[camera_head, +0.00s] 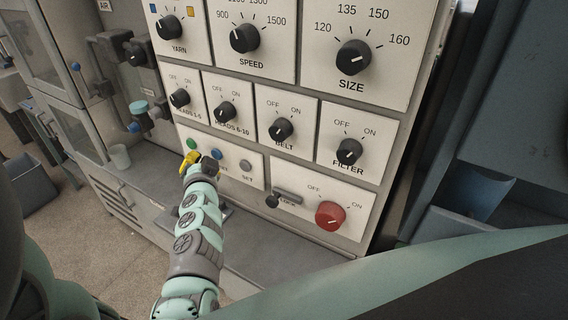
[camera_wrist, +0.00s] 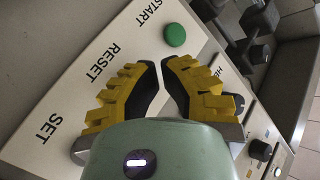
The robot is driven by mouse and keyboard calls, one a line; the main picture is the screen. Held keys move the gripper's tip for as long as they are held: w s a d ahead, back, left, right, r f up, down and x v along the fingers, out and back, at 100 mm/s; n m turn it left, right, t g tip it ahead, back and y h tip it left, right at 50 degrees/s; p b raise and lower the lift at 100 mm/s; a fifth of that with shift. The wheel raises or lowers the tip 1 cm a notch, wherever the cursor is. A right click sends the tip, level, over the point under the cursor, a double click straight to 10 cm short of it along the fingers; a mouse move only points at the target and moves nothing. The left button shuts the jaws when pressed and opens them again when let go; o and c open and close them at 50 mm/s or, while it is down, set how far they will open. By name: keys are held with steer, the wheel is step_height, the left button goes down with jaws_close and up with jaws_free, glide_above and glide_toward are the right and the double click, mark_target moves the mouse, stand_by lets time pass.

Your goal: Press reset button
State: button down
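The row of three buttons sits on a white panel: a green one (camera_head: 191,145) at left, a blue one (camera_head: 216,154) in the middle and a grey one (camera_head: 245,166) at right. The wrist view shows the green button (camera_wrist: 174,35) by START, with the RESET label (camera_wrist: 103,62) and SET label (camera_wrist: 47,128) along the panel. The blue and grey buttons are hidden there behind my fingers and wrist. My gripper (camera_head: 189,158) has yellow fingers, with tips (camera_wrist: 160,66) nearly meeting and nothing between them. It is just below the green button in the head view; contact cannot be told.
Rows of black knobs stand out above the buttons, including the BELT knob (camera_head: 281,129) and FILTER knob (camera_head: 348,151). A red knob (camera_head: 330,215) and a small lock lever (camera_head: 287,197) are at lower right.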

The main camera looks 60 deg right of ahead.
stand_by(0.3)
steer(key=shift+d, duration=0.45)
steer(key=shift+d+b, duration=0.45)
steer(key=shift+b, duration=0.05)
stand_by(0.5)
steer(key=shift+a, duration=0.2)
steer(key=shift+a+p, duration=0.35)
steer(key=shift+a, duration=0.4)
steer(key=a+p, duration=0.1)
steer(key=a, duration=0.4)
steer(key=shift+s+p, duration=0.15)
steer(key=shift+p, duration=0.15)
